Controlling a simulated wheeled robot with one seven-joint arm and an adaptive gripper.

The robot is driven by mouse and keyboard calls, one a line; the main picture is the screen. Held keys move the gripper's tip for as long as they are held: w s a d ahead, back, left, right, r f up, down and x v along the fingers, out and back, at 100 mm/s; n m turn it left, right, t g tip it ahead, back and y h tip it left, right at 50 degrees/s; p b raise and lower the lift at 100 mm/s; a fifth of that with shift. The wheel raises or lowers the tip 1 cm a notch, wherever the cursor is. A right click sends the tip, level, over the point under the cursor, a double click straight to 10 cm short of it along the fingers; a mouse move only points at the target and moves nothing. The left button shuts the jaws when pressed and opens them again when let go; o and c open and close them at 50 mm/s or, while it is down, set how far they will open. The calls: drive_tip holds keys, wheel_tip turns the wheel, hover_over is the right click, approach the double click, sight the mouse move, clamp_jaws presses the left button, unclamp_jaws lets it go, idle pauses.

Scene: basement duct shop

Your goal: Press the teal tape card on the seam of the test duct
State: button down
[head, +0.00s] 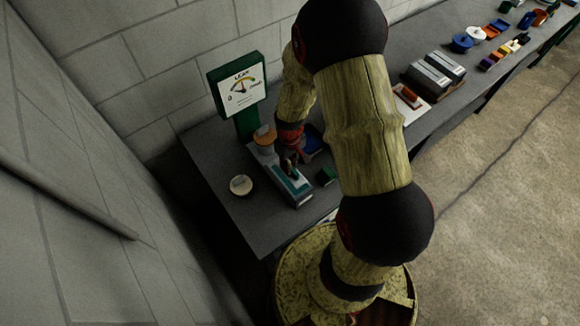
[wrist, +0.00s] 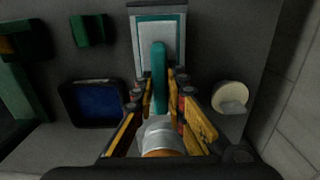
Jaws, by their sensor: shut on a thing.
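The test duct is a grey box on the bench, with a teal-edged pale top panel; it shows in the head view (head: 297,190) and in the wrist view (wrist: 174,54). My gripper (head: 289,160) is low over the duct. In the wrist view my gripper (wrist: 161,82) is shut on the teal tape card (wrist: 160,62), seen as a narrow teal strip between the fingers, reaching over the panel. I cannot tell whether the card touches the duct. No separate seam line is clear; the card and fingers cover the panel's middle.
A green-framed leak gauge (head: 240,88) stands behind the duct. An orange-topped cylinder (head: 264,137) is at the duct's far end. A round cream piece (head: 241,185) lies left, a green block (head: 326,176) right. A blue tray (wrist: 92,103) is close by. The bench's near left corner is bare.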

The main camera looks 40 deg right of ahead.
drive_tip(key=shift+r+p, duration=1.4)
drive_tip(key=shift+r, duration=0.95)
drive_tip(key=shift+s+f, duration=0.1)
